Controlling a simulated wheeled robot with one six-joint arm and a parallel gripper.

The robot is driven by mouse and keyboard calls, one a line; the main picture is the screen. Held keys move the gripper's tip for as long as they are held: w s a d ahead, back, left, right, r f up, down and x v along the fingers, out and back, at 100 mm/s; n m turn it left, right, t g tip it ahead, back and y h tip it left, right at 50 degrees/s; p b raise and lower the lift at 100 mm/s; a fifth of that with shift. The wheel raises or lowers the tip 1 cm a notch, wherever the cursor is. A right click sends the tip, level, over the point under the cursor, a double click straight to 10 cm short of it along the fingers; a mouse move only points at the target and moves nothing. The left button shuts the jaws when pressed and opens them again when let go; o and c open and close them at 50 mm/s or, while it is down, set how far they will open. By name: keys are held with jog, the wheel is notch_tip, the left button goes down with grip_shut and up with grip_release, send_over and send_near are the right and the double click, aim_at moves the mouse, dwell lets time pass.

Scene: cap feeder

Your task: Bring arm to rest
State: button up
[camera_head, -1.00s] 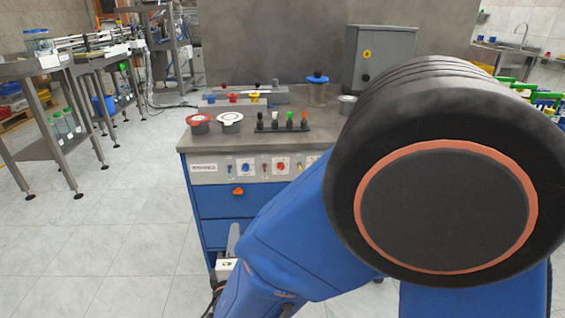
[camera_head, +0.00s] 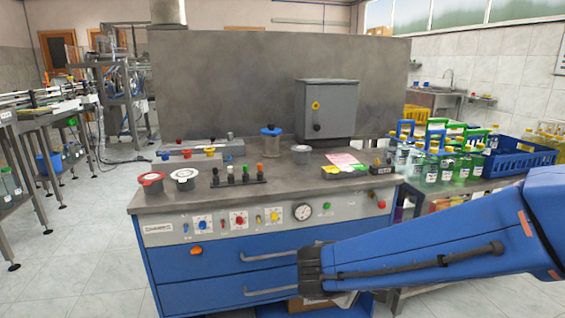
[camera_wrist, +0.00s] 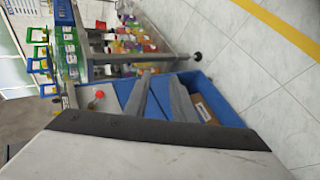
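My blue arm (camera_head: 440,245) reaches in from the right in the head view, in front of the bench drawers. Its end sits low before the bench front, apart from the benchtop. My gripper (camera_wrist: 160,80) shows in the wrist view as two grey fingers standing apart, with nothing between them. In the head view the fingers are mostly hidden. The grey-topped blue bench (camera_head: 215,215) stands behind the arm.
Bottles and blue crates (camera_head: 515,160) stand on the right.

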jog(key=s+d+m+g+y, duration=0.3)
jog(key=s+d+m+g, duration=0.1)
jog(key=s+d, duration=0.45)
jog(key=s+a+r+m+t+y, duration=0.1)
jog(key=s+a+r+m+y, duration=0.1)
jog(key=s+y, duration=0.3)
jog(key=s+m, duration=0.1)
jog(key=s, duration=0.2)
jog(key=shift+r+m+t+y, duration=0.3)
jog(key=shift+t, duration=0.1)
jog(key=shift+o, duration=0.7)
jog(key=shift+a, duration=0.1)
